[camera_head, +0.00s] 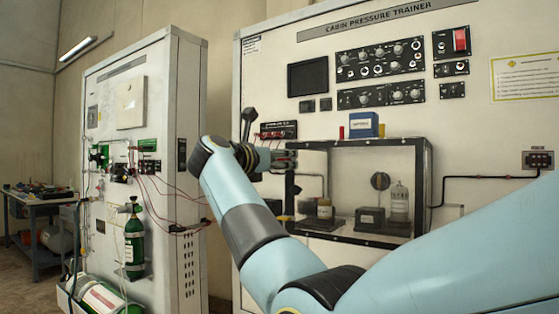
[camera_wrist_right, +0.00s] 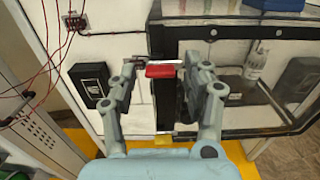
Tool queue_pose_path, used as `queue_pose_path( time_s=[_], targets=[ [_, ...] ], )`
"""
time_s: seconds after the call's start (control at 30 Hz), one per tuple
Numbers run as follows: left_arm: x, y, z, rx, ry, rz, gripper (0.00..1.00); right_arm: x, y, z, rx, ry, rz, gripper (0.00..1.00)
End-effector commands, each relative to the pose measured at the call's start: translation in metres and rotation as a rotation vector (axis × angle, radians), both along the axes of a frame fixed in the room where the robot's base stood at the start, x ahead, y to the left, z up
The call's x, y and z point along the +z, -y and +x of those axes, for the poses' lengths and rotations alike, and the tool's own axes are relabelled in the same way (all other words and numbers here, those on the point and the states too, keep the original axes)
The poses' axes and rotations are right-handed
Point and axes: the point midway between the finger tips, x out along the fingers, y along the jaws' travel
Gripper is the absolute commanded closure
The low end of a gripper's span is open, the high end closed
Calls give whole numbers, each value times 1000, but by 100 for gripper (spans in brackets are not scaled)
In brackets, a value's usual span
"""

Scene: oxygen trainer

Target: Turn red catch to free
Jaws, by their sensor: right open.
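The red catch (camera_wrist_right: 160,71) is a small red handle on the black front frame of the clear-windowed chamber (camera_head: 415,185) in the right wrist view. It lies roughly level across the dark upright. My right gripper (camera_wrist_right: 161,66) is open, with one finger on each side of the red catch; I cannot tell whether either finger touches it. In the head view my right gripper (camera_head: 284,158) is at the chamber's upper left corner, and the catch is hard to make out there. My left gripper is not in view.
A black box (camera_wrist_right: 90,84) is on the panel to the left, with red wires (camera_wrist_right: 42,60) nearby. A blue box (camera_head: 363,124) stands on the chamber. A green cylinder (camera_head: 134,240) hangs on the left cabinet.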

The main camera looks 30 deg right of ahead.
Motion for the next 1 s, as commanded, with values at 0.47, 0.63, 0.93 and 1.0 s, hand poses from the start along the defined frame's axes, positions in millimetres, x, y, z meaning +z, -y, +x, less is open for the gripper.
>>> queue_pose_path(
  time_s=[0.47,0.63,0.93,1.0],
  targets=[
    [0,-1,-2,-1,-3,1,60,-1,0,-1,-3,-1,1,100],
    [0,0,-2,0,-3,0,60,-2,1,-1,-6,-3,2,100],
    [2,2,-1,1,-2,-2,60,-2,1,-2,-7,-25,-7,100],
    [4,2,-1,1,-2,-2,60,-2,1,-2,-7,-45,-16,100]
  ],
)
